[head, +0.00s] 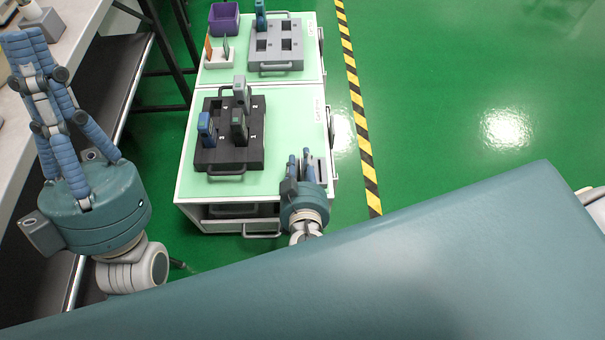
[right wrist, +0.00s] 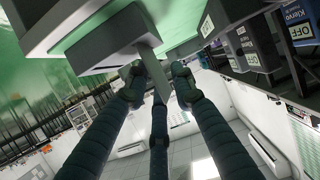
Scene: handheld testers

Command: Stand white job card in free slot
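The white job card (right wrist: 153,72) shows as a pale thin plate between the fingers of my right gripper (right wrist: 157,88) in the right wrist view. In the head view my right gripper (head: 307,163) is at the near right corner of the near cabinet, with a pale edge beside its fingers. A small white card rack (head: 219,62) stands on the far cabinet. It holds an orange card (head: 208,49) at left and a green card (head: 225,48) further right; its slots are too small to make out. My left gripper (head: 24,45) is raised at the far left, empty, its fingers close together.
A black tray (head: 215,157) with several testers stands on the near cabinet (head: 283,112). A grey tray (head: 285,66) with a blue tester (head: 260,14) and a purple bin (head: 223,19) are on the far cabinet. A grey bench runs along the left. Green floor is clear at right.

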